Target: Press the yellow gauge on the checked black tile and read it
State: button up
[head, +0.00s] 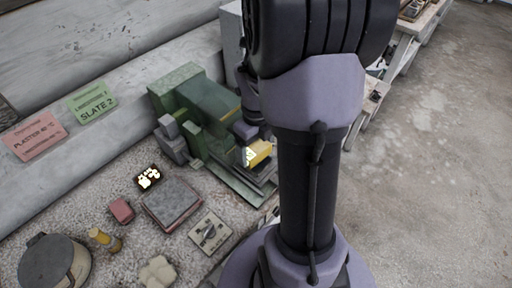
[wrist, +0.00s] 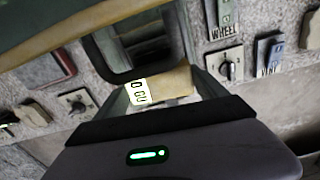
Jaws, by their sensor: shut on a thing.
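My gripper (head: 250,142) is shut on the yellow gauge (head: 260,153), in front of the lower right part of a green machine. In the wrist view, the yellow gauge (wrist: 174,83) sits between the fingers of my gripper (wrist: 160,92). Its white display faces the wrist camera and carries dark characters, too small to read surely. A dark, rounded panel lies just beyond the gauge in the wrist view. I cannot make out a checked black tile, nor whether the gauge touches anything beneath it.
The green machine (head: 180,90) stands against the wall ledge. A grey slab (head: 172,203), a small dark block with bright patches (head: 148,178), a red block (head: 121,210), a beige plate (head: 212,232) and a dark-lidded pot (head: 48,262) lie left. Labelled switches (wrist: 232,66) show right.

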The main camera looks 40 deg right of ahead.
jog(key=shift+s+f+b, duration=0.1)
jog(key=shift+f+b, duration=0.5)
jog(key=shift+b, duration=0.15)
dwell(1.4)
jog(key=shift+r, duration=0.1)
notch_tip(320, 180, up, 7)
jog(key=p, duration=0.5)
dwell(1.2)
